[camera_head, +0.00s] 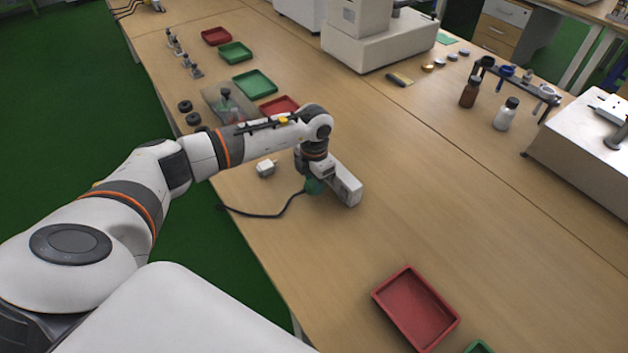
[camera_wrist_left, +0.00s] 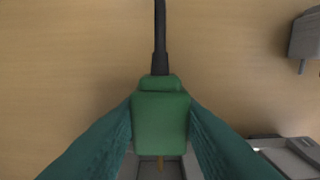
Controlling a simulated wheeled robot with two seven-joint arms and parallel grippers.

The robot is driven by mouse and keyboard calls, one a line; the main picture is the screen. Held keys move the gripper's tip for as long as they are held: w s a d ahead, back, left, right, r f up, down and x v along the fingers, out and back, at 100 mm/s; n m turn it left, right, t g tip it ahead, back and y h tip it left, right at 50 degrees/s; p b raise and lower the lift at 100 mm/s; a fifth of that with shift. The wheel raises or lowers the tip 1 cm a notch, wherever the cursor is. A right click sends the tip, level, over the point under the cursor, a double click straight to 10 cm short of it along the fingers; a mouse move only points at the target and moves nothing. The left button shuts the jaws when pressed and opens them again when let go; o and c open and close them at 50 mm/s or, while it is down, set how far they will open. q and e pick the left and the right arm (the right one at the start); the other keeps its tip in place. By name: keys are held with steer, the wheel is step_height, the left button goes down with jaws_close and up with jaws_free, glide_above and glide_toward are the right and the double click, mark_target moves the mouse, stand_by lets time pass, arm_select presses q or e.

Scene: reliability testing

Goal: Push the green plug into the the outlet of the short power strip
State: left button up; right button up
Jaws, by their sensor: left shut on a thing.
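My left gripper (camera_head: 314,187) is low over the wooden table, shut on the green plug (camera_wrist_left: 160,122). The plug sits between both fingers in the left wrist view, its black cord running to the top edge. A metal prong shows at its lower end, over a grey socket-like part (camera_wrist_left: 147,172), partly hidden. I cannot tell whether the prong is inside it. In the head view, a short white block, apparently the power strip (camera_head: 346,189), lies right beside the gripper; its outlets are not visible there. My right gripper is not in view.
A small white plug-like piece (camera_head: 265,167) lies left of the gripper. The black cord (camera_head: 262,215) curves across the table near its edge. A red tray (camera_head: 414,312) is at the front; bottles (camera_head: 506,114) and instruments stand further back. The table's middle right is clear.

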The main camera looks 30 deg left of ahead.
arm_select(q)
steer(key=shift+w, duration=0.1)
stand_by(0.7)
steer(key=shift+w+d+b, duration=0.3)
steer(key=shift+w+b, duration=0.25)
steer(key=shift+b, duration=0.1)
stand_by(0.9)
steer(key=shift+w+d+b, duration=0.2)
steer(key=shift+w+b, duration=0.3)
stand_by(0.5)
steer(key=shift+w, duration=0.1)
stand_by(1.0)
steer(key=shift+w+d+b, duration=0.15)
steer(key=shift+w+b, duration=0.2)
steer(key=shift+b, duration=0.1)
steer(key=o, duration=1.1)
steer(key=shift+o, duration=0.2)
steer(key=shift+r, duration=0.1)
